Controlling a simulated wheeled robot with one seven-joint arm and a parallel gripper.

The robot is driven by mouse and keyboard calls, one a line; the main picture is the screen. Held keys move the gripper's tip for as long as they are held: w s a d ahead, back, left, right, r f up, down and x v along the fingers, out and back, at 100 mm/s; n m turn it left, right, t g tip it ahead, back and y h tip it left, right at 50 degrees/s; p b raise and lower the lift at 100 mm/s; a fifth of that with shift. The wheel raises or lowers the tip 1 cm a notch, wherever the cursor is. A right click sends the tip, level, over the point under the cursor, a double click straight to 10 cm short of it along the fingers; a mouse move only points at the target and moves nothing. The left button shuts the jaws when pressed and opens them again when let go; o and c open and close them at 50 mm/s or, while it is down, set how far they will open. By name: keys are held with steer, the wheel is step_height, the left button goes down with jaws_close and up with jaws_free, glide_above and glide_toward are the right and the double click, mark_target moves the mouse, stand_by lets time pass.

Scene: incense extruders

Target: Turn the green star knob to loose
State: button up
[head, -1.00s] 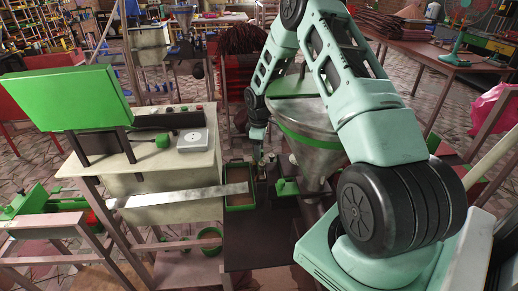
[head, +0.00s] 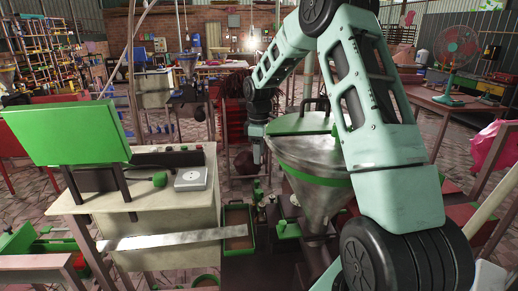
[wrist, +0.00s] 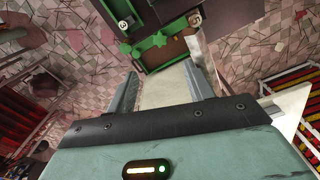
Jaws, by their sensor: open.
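I cannot tell which setting the knob is at. In the head view small green knobs (head: 257,190) stand on the dark machine between the bench and the metal funnel. My gripper (head: 257,158) hangs above them, pointing down, apart from them. In the wrist view my gripper (wrist: 163,72) is open, with nothing between its fingers.
A steel funnel (head: 318,190) with a green rim stands close on the right. A bench (head: 150,200) with a green panel (head: 65,130) is on the left. A green-edged tray (head: 238,215) lies between them. Tiled floor is behind.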

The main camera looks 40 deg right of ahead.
steer(key=shift+r, duration=1.2)
